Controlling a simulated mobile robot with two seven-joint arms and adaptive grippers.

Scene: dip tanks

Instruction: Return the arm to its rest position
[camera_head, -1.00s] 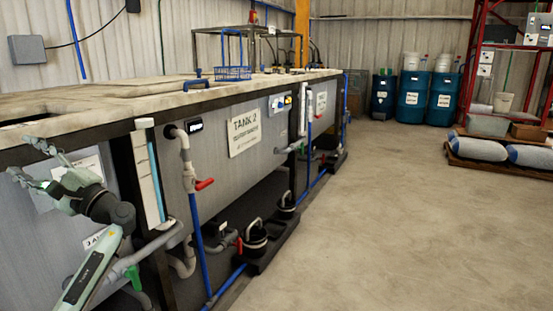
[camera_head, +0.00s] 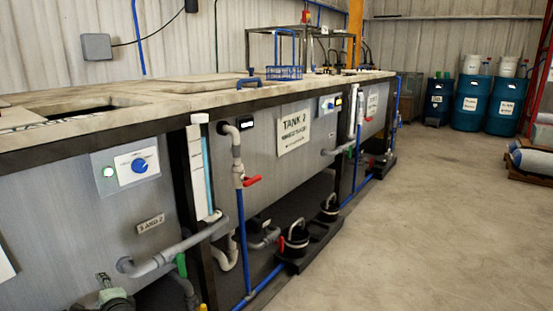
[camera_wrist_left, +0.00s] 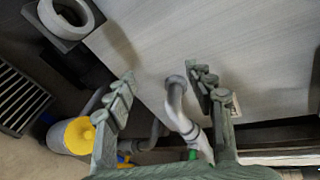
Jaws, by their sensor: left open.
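My left gripper (camera_head: 106,292) shows only in part at the bottom left edge of the head view, in front of the lower face of the near tank. In the left wrist view my left gripper (camera_wrist_left: 162,92) has its two green-grey fingers spread apart with nothing between them. A grey pipe elbow (camera_wrist_left: 176,95) and the grey tank wall (camera_wrist_left: 245,50) lie beyond the fingers; I cannot tell how far. My right gripper is in neither view.
The near tank (camera_head: 60,215) has a control panel with a blue knob (camera_head: 139,165). Pipes, a red-handled valve (camera_head: 252,181) and black pumps (camera_head: 297,240) line the tank fronts. A yellow-topped item (camera_wrist_left: 75,135) lies left of the fingers.

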